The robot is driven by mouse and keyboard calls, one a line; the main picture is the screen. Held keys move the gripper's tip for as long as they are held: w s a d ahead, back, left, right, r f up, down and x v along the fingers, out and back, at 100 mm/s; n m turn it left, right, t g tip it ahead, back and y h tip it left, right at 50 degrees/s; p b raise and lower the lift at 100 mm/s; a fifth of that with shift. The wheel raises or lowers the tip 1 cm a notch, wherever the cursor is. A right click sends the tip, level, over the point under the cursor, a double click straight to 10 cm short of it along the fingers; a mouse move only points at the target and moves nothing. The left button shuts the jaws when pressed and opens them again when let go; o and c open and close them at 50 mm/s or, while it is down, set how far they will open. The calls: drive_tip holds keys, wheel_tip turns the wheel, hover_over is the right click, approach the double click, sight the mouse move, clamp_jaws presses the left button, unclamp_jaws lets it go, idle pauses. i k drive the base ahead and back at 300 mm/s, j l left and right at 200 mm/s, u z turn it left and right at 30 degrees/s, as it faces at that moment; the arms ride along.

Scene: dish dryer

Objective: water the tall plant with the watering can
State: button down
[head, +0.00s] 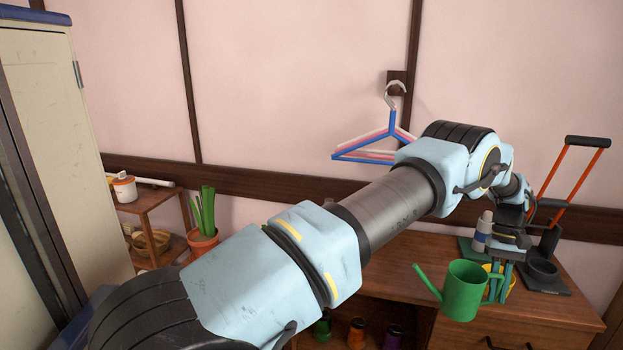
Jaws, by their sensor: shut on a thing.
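The green watering can (463,291) is at the right in the head view, in front of the wooden desk, with its spout pointing up and left. It looks roughly upright. My gripper (499,288) is at the can's right side, its fingers pointing down and shut on the can's handle side; the exact grip is partly hidden. The tall plant (207,208), with long upright green leaves in an orange-brown pot (203,243), stands at the left, well away from the can. My arm spans the picture between them and hides part of the floor near the pot.
A wooden shelf (150,205) with a pot and basket stands left of the plant, beside a tall cabinet (50,110). Hangers (372,142) hang on the wall. Several jars sit low down.

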sight(201, 239)
drive_tip(key=i+j+z, duration=0.5)
drive_tip(key=i+z, duration=0.15)
drive_tip(key=i+j, duration=0.1)
drive_tip(key=j, duration=0.75)
drive_tip(key=i+j, duration=0.1)
drive_tip(key=j, duration=0.7)
drive_tip(key=i+j, duration=0.1)
drive_tip(key=j, duration=0.75)
drive_tip(key=i+j, duration=0.1)
drive_tip(key=j, duration=0.7)
drive_tip(key=i+j+u, duration=0.1)
drive_tip(key=u, duration=0.3)
